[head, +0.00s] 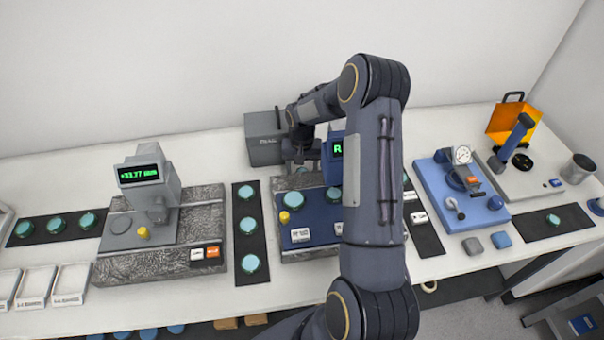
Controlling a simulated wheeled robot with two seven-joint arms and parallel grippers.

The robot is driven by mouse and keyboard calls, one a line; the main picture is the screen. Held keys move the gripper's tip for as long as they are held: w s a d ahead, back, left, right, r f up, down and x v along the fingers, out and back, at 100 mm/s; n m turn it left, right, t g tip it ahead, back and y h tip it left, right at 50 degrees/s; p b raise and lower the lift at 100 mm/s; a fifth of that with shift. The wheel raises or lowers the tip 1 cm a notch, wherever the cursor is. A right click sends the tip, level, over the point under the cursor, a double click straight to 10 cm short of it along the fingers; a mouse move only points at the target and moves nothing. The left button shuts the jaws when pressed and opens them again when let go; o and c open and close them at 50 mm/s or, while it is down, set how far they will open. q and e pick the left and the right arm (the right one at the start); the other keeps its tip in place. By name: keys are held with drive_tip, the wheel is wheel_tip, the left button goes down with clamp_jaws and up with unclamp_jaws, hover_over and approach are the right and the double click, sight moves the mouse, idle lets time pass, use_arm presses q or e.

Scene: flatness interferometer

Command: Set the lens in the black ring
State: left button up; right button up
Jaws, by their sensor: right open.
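Teal round lenses lie on black mats; several show on the left mat, including one (88,220), and several on the middle mat, including one (249,225). One teal lens (293,199) shows at the blue instrument (310,222), just below my right gripper (302,168). My right gripper points down over the back of this instrument, and my arm hides part of it. The gripper looks empty, though its fingertips are small. A black ring-shaped part (522,161) sits on a pale plate at the right; I cannot tell if it is the task's ring. My left gripper is out of view.
A grey instrument with a green display (140,174) stands on a granite base at left. A grey box (264,146) stands behind my gripper. A blue gauge plate (480,215), an orange holder (505,122) and a metal cup (578,168) are at right. White trays (70,284) are at front left.

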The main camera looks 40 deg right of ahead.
drive_tip(key=c, duration=1.1)
drive_tip(key=shift+c, duration=0.2)
drive_tip(key=shift+r, duration=0.15)
wheel_tip(320, 180, up, 18)
drive_tip(key=p, duration=0.1)
